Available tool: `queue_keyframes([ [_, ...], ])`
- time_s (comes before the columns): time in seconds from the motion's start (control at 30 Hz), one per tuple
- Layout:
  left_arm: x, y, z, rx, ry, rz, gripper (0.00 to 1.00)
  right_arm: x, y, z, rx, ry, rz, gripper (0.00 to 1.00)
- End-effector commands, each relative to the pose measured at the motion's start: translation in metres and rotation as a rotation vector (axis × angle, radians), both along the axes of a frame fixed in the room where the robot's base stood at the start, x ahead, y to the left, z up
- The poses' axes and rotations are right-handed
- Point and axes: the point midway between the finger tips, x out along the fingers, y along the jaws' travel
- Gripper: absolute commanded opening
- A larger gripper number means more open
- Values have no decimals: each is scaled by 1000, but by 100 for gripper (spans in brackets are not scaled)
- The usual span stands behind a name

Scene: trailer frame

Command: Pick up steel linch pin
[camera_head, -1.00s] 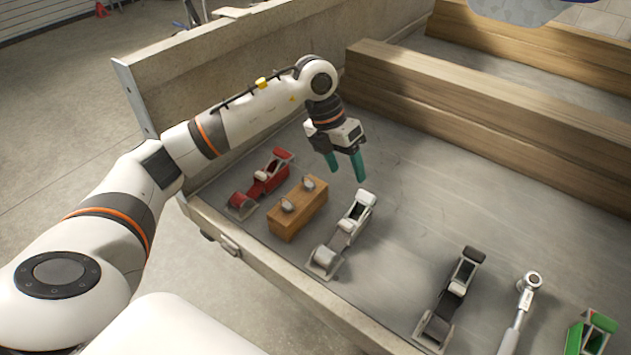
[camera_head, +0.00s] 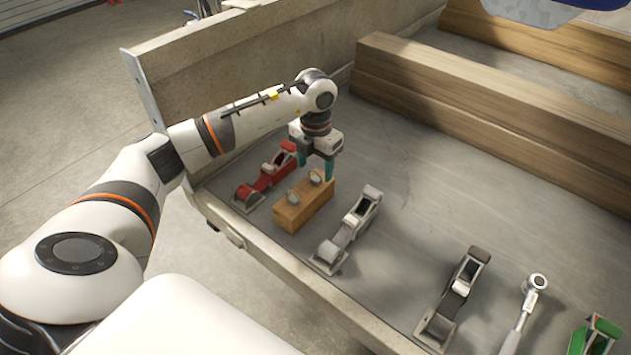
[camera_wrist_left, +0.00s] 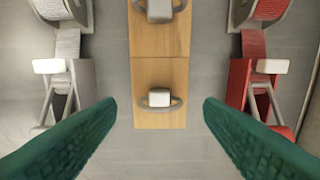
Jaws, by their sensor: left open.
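Two steel linch pins stand on a wooden block. The far one (camera_head: 317,175) is at the block's back end and the near one (camera_head: 292,198) at its front end. In the left wrist view, one pin (camera_wrist_left: 159,98) lies centred ahead of my fingertips, and the other pin (camera_wrist_left: 159,10) is at the top edge. The wooden block (camera_head: 305,213) rests on the trailer floor. My left gripper (camera_head: 315,167) is open and empty, its green fingers around the far end of the block. In the left wrist view, the fingers (camera_wrist_left: 159,125) are spread wider than the block (camera_wrist_left: 160,68). My right gripper is out of view.
A red ratchet buckle (camera_head: 263,180) stands left of the block and a grey one (camera_head: 347,232) right of it, both close. Timber beams (camera_head: 470,115) lie behind. The floor between is clear.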

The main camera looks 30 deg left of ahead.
Motion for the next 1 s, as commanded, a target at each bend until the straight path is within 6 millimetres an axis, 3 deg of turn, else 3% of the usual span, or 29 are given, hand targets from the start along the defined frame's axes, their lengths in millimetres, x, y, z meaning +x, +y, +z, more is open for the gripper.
queue_keyframes([
  [0.2,-1,-1,-26,-1,1,0,62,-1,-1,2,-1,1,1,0],
  [0.47,0,0,-28,0,-1,0,60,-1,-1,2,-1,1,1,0],
  [0.77,0,0,-28,0,-1,0,12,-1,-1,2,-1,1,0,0],
  [1.0,0,0,-27,0,-1,0,12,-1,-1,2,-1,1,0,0],
])
